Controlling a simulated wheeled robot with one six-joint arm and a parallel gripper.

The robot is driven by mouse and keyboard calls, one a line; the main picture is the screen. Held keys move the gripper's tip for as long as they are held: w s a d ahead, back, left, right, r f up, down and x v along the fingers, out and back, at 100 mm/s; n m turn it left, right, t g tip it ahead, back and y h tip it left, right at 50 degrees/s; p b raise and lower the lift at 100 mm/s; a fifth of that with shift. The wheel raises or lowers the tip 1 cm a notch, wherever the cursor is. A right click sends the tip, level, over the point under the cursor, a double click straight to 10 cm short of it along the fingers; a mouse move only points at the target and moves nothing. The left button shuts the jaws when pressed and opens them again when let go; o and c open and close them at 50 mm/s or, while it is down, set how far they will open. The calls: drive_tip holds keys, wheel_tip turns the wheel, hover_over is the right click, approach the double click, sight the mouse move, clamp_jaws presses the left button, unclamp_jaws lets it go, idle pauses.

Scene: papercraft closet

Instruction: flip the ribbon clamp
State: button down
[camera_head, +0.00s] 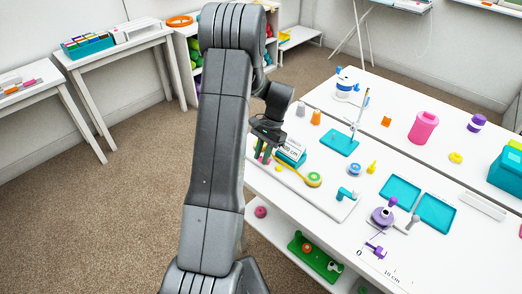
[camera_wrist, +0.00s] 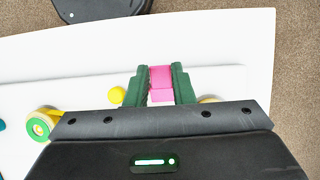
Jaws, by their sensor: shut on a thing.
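A pink piece (camera_wrist: 161,94), which looks like the ribbon clamp, sits between the two green fingers of my gripper (camera_wrist: 159,70) in the wrist view. Both fingers touch its sides, and the gripper is shut on it. In the head view my gripper (camera_head: 263,153) is low over the near left end of the white table, with a little pink showing at its fingers. A yellow spool (camera_head: 313,180) with a green face lies to the right of it, and a yellow strip runs from the spool toward the gripper. The spool also shows at the left of the wrist view (camera_wrist: 40,124). My gripper's body hides the clamp's lower part.
A teal holder with a white card (camera_head: 291,152) stands just right of the gripper. A small yellow ball (camera_wrist: 116,95) lies left of the fingers. The table edge is close by.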

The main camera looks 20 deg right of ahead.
idle(0.4)
drive_tip(key=c, duration=1.2)
unclamp_jaws()
drive_tip(key=shift+c, duration=0.2)
drive_tip(key=shift+d+r, duration=0.1)
drive_tip(key=b+v, duration=0.1)
drive_tip(key=v, duration=1.2)
drive_tip(key=shift+d+r, duration=0.2)
drive_tip(key=shift+d, duration=0.15)
drive_tip(key=shift+w+f, duration=0.1)
